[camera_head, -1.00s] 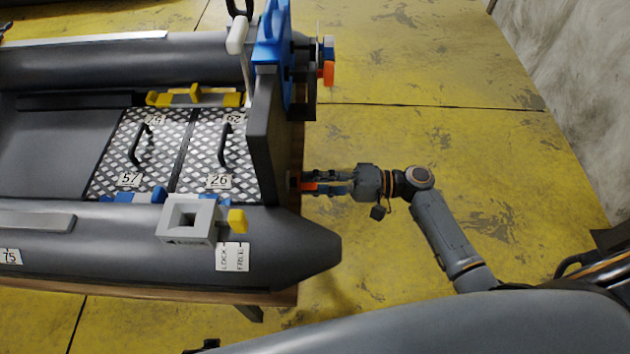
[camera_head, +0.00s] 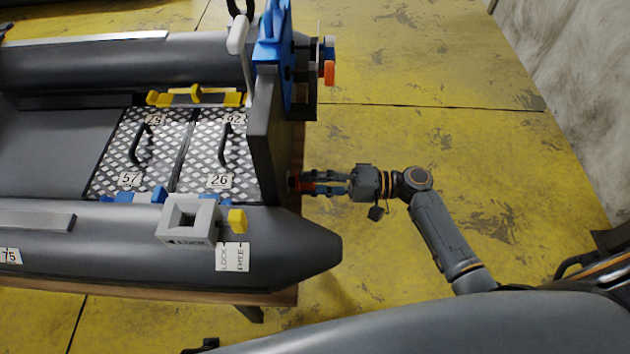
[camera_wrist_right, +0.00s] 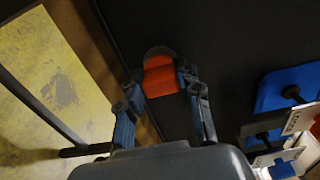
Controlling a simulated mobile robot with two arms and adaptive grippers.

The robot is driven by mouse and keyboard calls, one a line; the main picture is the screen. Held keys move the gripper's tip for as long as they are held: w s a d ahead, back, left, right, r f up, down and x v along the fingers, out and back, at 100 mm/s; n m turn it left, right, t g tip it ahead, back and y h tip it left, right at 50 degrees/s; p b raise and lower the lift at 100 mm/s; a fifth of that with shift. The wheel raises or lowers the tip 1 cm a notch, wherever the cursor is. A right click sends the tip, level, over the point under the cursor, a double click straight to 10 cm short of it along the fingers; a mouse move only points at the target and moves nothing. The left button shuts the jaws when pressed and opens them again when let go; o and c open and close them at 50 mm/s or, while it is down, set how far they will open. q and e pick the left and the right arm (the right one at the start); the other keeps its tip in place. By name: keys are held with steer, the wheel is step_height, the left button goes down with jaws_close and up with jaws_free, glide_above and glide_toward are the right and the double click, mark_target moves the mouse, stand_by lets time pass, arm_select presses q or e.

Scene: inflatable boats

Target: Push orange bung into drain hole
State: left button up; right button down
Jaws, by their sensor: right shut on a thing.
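The orange bung (camera_head: 306,186) is at the outer face of the boat's dark transom (camera_head: 262,140), low down. In the right wrist view the bung (camera_wrist_right: 160,78) sits between the fingertips of my right gripper (camera_wrist_right: 160,88), against the dark transom face. A greyish rounded rim shows just beyond the bung; the drain hole itself is hidden behind it. My right gripper (camera_head: 312,183) is shut on the bung, reaching in from the right. How deep the bung sits cannot be told. My left gripper does not show.
A blue bracket (camera_head: 273,50) with an orange-tipped part (camera_head: 329,72) stands higher on the transom. A grey block with a square opening (camera_head: 188,218) and a yellow knob (camera_head: 237,221) are on the near tube. The yellow floor (camera_head: 430,120) right of the boat is clear.

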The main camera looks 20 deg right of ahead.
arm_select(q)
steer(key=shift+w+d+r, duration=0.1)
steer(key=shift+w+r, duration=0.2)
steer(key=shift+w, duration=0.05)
arm_select(e)
steer(key=shift+w+a, duration=0.2)
steer(key=shift+a, duration=0.5)
steer(key=c, duration=0.8)
jaws_free()
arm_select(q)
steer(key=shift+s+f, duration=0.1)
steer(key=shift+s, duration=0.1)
arm_select(e)
steer(key=shift+d, duration=0.1)
